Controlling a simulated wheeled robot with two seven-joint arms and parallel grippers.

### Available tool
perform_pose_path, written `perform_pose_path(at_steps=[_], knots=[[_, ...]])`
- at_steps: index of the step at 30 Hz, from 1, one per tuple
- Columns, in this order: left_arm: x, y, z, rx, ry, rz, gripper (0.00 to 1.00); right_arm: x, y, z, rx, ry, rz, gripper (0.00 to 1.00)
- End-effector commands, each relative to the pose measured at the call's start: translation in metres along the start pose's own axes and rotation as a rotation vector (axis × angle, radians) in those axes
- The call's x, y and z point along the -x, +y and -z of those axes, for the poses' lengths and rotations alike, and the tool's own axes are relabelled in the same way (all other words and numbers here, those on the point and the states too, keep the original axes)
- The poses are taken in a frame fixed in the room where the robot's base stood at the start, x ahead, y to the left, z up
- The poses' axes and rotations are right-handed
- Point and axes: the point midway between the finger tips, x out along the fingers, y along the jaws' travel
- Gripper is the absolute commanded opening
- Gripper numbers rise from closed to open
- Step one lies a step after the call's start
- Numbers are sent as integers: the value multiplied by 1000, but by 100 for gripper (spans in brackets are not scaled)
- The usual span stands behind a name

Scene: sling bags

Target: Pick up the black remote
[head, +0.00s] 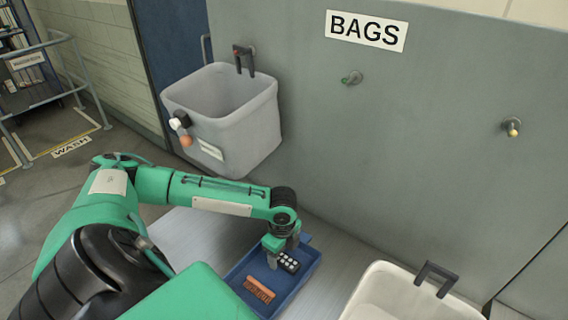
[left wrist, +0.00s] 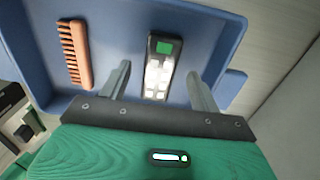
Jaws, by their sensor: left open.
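The black remote (head: 289,262) lies in a blue tray in the head view, right by my left gripper (head: 283,250). In the left wrist view the black remote (left wrist: 160,65) has light buttons and a green patch at its far end. It lies lengthwise between the two fingers of my left gripper (left wrist: 160,85), which are open with a gap on each side of it. I cannot tell how far above the tray floor the fingertips are. My right gripper is in neither view.
The blue tray (head: 307,277) also holds a brown comb or brush (head: 260,289), left of the remote. A grey bin (head: 262,110) hangs on the wall behind. A white bin (head: 377,285) stands at the right front. Two wall pegs sit below the BAGS sign (head: 366,31).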

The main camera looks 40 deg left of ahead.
Motion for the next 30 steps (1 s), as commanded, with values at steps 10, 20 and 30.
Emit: perform_pose_path(at_steps=[10, 20, 30], knots=[[-15, 0, 0, -1, 0, 1, 64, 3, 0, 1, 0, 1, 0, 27], [-15, 0, 0, 0, 0, 1, 15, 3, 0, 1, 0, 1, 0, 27], [-10, -1, 0, 0, 1, 2, 15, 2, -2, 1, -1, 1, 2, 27]])
